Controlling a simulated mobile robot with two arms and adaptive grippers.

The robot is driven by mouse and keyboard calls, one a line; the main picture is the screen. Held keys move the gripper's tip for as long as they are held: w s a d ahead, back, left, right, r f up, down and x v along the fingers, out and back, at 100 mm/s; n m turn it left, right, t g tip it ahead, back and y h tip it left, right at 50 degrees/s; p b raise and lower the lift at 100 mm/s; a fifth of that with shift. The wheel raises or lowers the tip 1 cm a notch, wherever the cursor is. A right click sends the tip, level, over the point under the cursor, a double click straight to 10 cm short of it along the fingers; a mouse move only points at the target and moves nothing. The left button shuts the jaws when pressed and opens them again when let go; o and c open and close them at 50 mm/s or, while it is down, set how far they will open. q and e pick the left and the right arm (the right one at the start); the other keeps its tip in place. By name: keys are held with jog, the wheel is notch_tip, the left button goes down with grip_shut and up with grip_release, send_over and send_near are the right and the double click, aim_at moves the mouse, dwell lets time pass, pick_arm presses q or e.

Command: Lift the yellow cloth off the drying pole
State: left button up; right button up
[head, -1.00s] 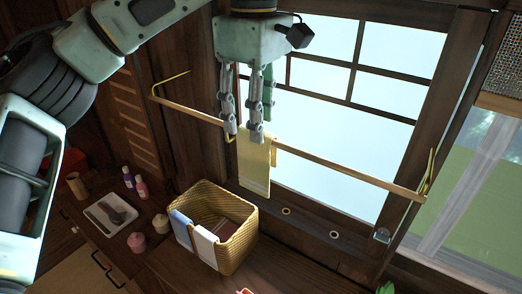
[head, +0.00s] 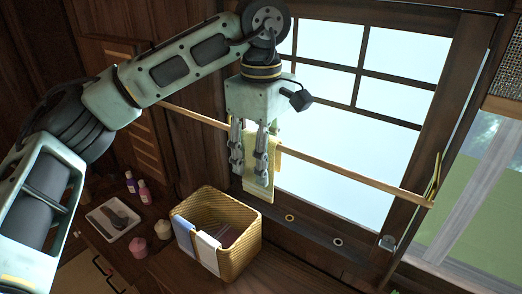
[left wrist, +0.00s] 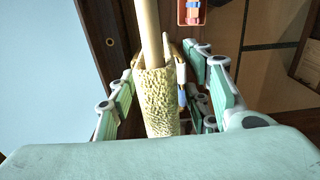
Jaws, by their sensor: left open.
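The yellow cloth (head: 277,166) hangs folded over the wooden drying pole (head: 350,178) in front of the window. My left gripper (head: 250,178) points down at the cloth and hides part of it in the head view. In the left wrist view the cloth (left wrist: 158,100) drapes over the pole (left wrist: 149,35), between the spread fingers of my left gripper (left wrist: 160,108). Those fingers are open, with gaps visible beside the cloth. My right gripper is not in view.
A woven basket (head: 247,252) with folded cloths stands on the wooden counter below. A white tray (head: 102,222), small bottles (head: 144,192) and pink jars (head: 138,247) are to its left. The window frame (head: 445,125) is close behind the pole.

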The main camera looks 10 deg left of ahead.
pick_arm(q)
jog(key=shift+f, duration=0.7)
jog(key=shift+c, duration=0.6)
grip_shut()
